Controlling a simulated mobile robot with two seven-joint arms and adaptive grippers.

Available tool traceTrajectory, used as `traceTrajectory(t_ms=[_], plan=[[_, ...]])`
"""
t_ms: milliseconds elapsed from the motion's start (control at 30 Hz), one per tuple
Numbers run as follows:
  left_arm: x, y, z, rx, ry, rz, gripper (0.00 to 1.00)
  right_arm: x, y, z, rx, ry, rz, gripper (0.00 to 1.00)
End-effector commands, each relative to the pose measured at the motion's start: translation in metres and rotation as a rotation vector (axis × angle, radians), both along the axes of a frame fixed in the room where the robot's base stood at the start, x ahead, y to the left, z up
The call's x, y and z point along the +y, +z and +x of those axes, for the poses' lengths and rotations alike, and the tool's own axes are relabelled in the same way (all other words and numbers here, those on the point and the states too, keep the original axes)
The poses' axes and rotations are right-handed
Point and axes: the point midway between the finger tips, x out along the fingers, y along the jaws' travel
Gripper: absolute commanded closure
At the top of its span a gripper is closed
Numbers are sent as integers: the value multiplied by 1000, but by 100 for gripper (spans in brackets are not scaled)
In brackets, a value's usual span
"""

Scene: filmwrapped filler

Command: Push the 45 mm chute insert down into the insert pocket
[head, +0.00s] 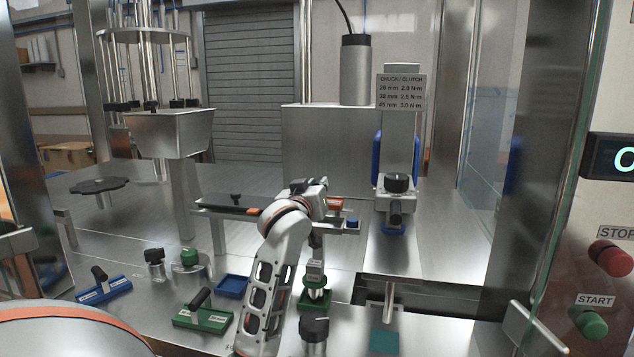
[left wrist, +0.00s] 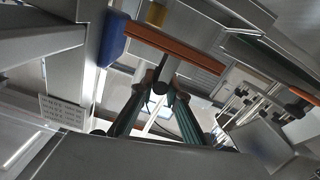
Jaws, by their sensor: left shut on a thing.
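My left gripper (head: 315,258) points down at the centre of the head view, shut on a small grey labelled piece (head: 315,272) with a green lower part, which I take to be the chute insert. Its label is too small to read. Below it is a green square tray or frame (head: 309,300), perhaps the insert pocket; I cannot tell how deep the piece sits in it. My arm hides part of that area. In the left wrist view the fingers (left wrist: 160,82) converge on a small dark thing. My right gripper is not in view.
A green handled block (head: 203,319), a blue handled block (head: 103,288) and an empty-looking blue tray (head: 232,287) lie to the left. A dark knurled cylinder (head: 314,330) stands just in front. A spindle column (head: 396,150) and dark slot (head: 440,296) are at right.

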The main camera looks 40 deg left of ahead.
Motion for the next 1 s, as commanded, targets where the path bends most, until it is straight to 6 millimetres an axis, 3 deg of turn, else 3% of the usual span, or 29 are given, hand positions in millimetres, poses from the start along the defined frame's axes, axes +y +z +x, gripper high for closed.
traceTrajectory(t_ms=[400,1000], plan=[[0,-30,0,0,0,-1,100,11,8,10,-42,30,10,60],[0,-32,0,-1,0,0,100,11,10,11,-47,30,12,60]])
